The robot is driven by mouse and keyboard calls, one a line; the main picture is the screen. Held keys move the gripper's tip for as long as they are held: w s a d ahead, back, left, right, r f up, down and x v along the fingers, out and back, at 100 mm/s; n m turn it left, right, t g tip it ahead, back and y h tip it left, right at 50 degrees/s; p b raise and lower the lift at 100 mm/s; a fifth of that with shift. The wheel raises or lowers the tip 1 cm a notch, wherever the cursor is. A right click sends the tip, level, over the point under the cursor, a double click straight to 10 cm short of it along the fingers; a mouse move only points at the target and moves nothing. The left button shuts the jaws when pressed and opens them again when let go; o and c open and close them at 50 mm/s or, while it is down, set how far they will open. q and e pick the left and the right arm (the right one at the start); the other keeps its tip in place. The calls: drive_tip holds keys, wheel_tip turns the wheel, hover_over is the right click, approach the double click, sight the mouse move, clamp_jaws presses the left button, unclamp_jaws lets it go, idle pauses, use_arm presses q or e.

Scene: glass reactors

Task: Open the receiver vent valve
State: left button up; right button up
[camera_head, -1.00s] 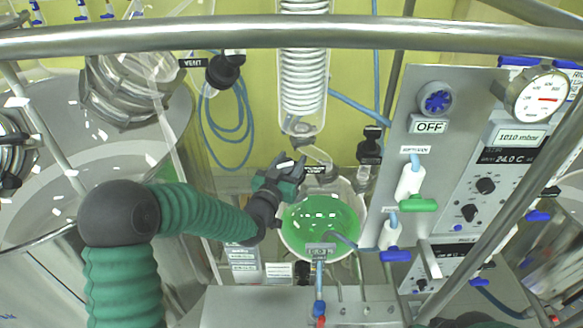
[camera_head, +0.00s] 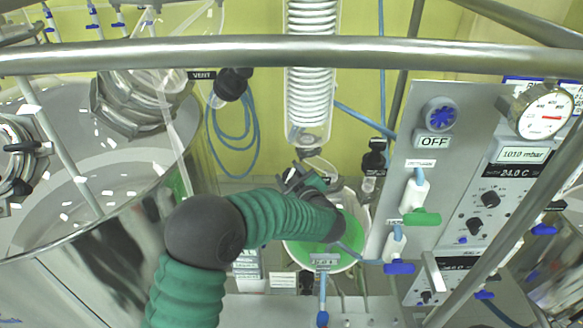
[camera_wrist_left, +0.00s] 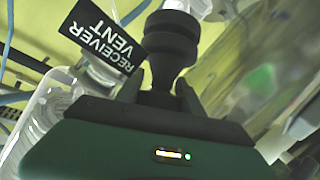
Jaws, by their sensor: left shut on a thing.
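The receiver vent valve is a black, waisted knob (camera_wrist_left: 170,42) in the left wrist view, beside a black tag (camera_wrist_left: 101,37) reading RECEIVER VENT. My left gripper (camera_wrist_left: 160,90) is shut on the knob's lower part, one finger on each side. In the head view, my left gripper (camera_head: 303,180) is above the glass receiver (camera_head: 362,215) holding green liquid (camera_head: 312,249), just below the coiled condenser (camera_head: 312,70). My gripper and arm hide the valve there. My right gripper is not in view.
A metal rail (camera_head: 240,58) crosses in front. A grey control panel (camera_head: 408,160) with a gauge (camera_head: 546,112) stands on the right. A large steel-and-glass vessel (camera_head: 90,185) is on the left. Another black valve (camera_head: 230,82) is near a VENT tag.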

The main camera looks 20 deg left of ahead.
use_arm(q)
drive_tip(key=n+g+p, duration=0.1)
drive_tip(key=n, duration=0.1)
drive_tip(key=n+g+y+p, duration=0.1)
drive_tip(key=n+g+p, duration=0.2)
drive_tip(key=g+p, duration=0.1)
drive_tip(key=shift+s+a+r+n+y, duration=0.15)
drive_tip(key=shift+s+a+n+y, duration=0.15)
drive_tip(key=shift+n, duration=0.1)
drive_tip(key=n+g+p, duration=0.2)
drive_tip(key=g, duration=0.1)
drive_tip(key=shift+s+f+n+p, duration=0.15)
drive_tip(key=shift+f+n+p, duration=0.15)
drive_tip(key=shift+p, duration=0.05)
drive_tip(key=shift+s+f+n+g+p, duration=0.2)
drive_tip(key=shift+n+g+p, duration=0.2)
drive_tip(key=shift+n+g, duration=0.2)
drive_tip(key=shift+f, duration=0.1)
drive_tip(key=o, duration=1.2)
drive_tip(key=shift+o, duration=1)
drive_tip(key=shift+w+h, duration=0.1)
drive_tip(key=shift+h, duration=0.3)
